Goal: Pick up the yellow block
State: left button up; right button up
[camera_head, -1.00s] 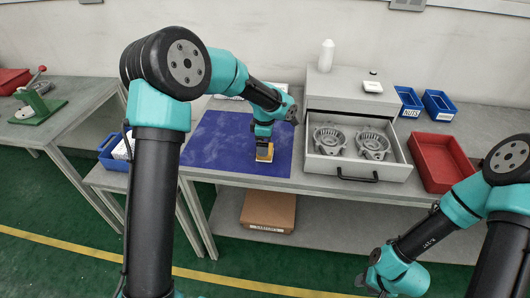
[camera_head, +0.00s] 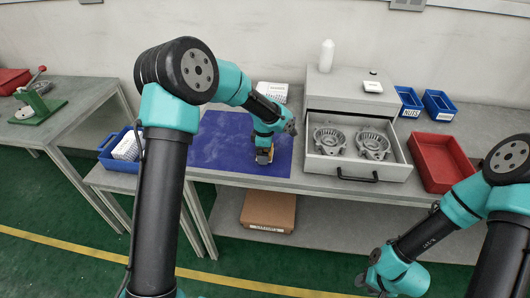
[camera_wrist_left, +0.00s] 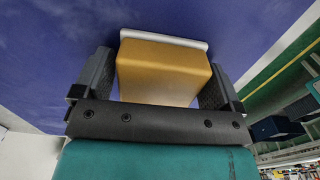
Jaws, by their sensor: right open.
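The yellow block (camera_wrist_left: 160,72) fills most of the space between my left gripper's fingers in the left wrist view, with a pale strip along its far edge. In the head view the block (camera_head: 263,157) shows small at the fingers, over the front right part of the blue mat (camera_head: 215,147). My left gripper (camera_head: 264,160) points down with one finger on each side of the block; it also shows in the left wrist view (camera_wrist_left: 160,85). I cannot tell whether the fingers press on it. My right gripper (camera_head: 370,287) is open, low at the bottom right, away from the table.
An open grey drawer (camera_head: 355,174) with two metal housings stands right of the mat. A red tray (camera_head: 440,165) and blue bins (camera_head: 438,104) lie farther right. A white item (camera_head: 272,92) is behind the mat. The mat's left side is clear.

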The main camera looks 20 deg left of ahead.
pick_arm(q)
jog(key=c, duration=0.6)
jog(key=shift+r, duration=0.1)
jog(key=shift+c, duration=0.2)
jog(key=shift+r, duration=0.5)
notch_tip(320, 180, up, 3)
jog(key=shift+f, duration=0.2)
jog(key=s+d, duration=0.2)
jog(key=s, duration=0.5)
jog(key=s+d+r, duration=0.1)
jog(key=s+d, duration=0.2)
jog(key=s, duration=0.5)
jog(key=shift+s+r, duration=0.1)
